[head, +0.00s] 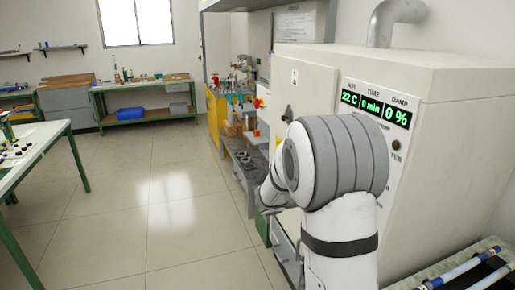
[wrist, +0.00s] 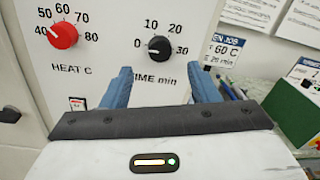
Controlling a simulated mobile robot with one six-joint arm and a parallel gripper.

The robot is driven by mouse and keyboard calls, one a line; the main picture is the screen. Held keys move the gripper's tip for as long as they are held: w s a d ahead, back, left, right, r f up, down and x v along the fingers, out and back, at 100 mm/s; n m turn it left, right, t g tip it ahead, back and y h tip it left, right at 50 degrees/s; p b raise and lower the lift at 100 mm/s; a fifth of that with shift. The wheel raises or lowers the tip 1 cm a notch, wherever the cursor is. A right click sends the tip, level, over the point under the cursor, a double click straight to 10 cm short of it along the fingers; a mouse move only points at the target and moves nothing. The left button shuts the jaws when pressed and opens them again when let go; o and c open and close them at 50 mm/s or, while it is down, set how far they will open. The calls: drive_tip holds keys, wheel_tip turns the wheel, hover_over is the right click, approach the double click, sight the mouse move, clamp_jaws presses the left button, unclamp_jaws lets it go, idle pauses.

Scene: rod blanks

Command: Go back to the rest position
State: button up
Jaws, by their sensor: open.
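My gripper (wrist: 161,80) shows in the wrist view with its two blue fingers apart and nothing between them. It is in front of a white panel with a red heat knob (wrist: 63,35) at upper left and a black time knob (wrist: 160,48) beyond the gap between the fingers. I cannot tell how far the fingertips are from the panel. In the head view my white and grey arm stands in front of a large cream oven cabinet (head: 455,150), and the gripper is hidden.
The oven's display (head: 376,104) is lit green, reading 22 C and 0 %. A rack with blue-ended rods (head: 470,268) is at lower right. A green-legged table (head: 30,145) stands at left, a workbench (head: 145,85) at the back. The floor (head: 150,210) between is clear.

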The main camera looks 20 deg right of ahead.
drive_tip(key=s+a+f+m+y, duration=0.3)
drive_tip(key=s+a+m+y, duration=0.35)
drive_tip(key=s+m, duration=0.2)
drive_tip(key=s+a+f+m+y, duration=0.3)
drive_tip(key=s+a+m+y, duration=0.35)
drive_tip(key=s+a, duration=0.2)
drive_tip(key=s+a+m+t+y, duration=0.2)
drive_tip(key=a+m+y, duration=0.3)
drive_tip(key=a, duration=0.3)
drive_tip(key=shift+s+a+f+m, duration=0.25)
drive_tip(key=shift+s+a+m, duration=0.15)
drive_tip(key=shift+s+m, duration=0.25)
drive_tip(key=shift+w, duration=0.1)
drive_tip(key=shift+c, duration=0.5)
